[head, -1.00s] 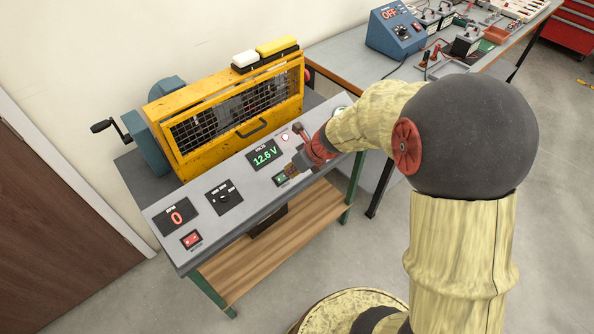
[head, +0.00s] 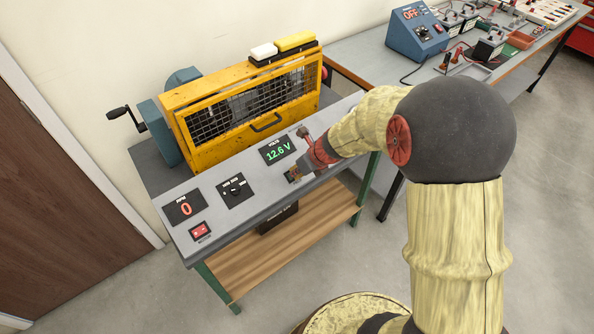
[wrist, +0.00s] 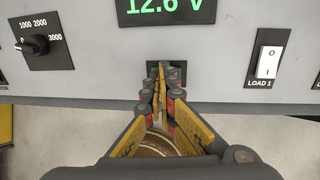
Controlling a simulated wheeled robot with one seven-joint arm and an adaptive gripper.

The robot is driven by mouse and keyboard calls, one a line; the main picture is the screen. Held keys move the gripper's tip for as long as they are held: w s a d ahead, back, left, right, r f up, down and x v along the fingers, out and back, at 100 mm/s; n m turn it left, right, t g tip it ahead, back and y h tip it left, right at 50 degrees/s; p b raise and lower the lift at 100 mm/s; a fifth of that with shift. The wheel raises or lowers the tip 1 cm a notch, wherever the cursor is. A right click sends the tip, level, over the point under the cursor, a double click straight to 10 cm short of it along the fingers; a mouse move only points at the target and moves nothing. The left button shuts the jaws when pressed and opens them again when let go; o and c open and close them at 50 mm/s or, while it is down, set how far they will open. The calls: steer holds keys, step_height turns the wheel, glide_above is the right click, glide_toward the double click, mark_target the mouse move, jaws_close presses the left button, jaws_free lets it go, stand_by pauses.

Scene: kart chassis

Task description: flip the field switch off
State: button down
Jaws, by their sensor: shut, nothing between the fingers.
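The field switch (wrist: 174,73) is a small green rocker on a black plate, set in the grey sloping panel below the green 12.6 V display (head: 277,150). My gripper (head: 293,176) is at this switch and covers most of it in the head view. In the wrist view my gripper (wrist: 160,82) is shut, with nothing between its fingers. Its fingertips lie over the switch plate, hiding most of the rocker and its label. I cannot tell whether they touch it or which way it is tipped.
The LOAD 1 switch (wrist: 268,63) is right of my gripper. A black rotary knob (head: 235,187) and a red rocker switch (head: 200,231) are to the left on the panel. A yellow mesh guard (head: 240,107) stands behind. Open floor lies in front.

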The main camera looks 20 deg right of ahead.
steer(key=shift+d+f, duration=0.1)
steer(key=shift+w+d, duration=0.25)
steer(key=shift+d, duration=0.35)
stand_by(0.3)
steer(key=shift+d+r+p, duration=0.1)
steer(key=shift+r+p, duration=0.1)
steer(key=shift+p, duration=0.2)
steer(key=shift+s+d+r+p, duration=0.1)
steer(key=shift+r+p, duration=0.2)
steer(key=shift+p, duration=0.05)
steer(key=p+v, duration=0.6)
steer(key=v, duration=0.7)
steer(key=shift+p, duration=0.4)
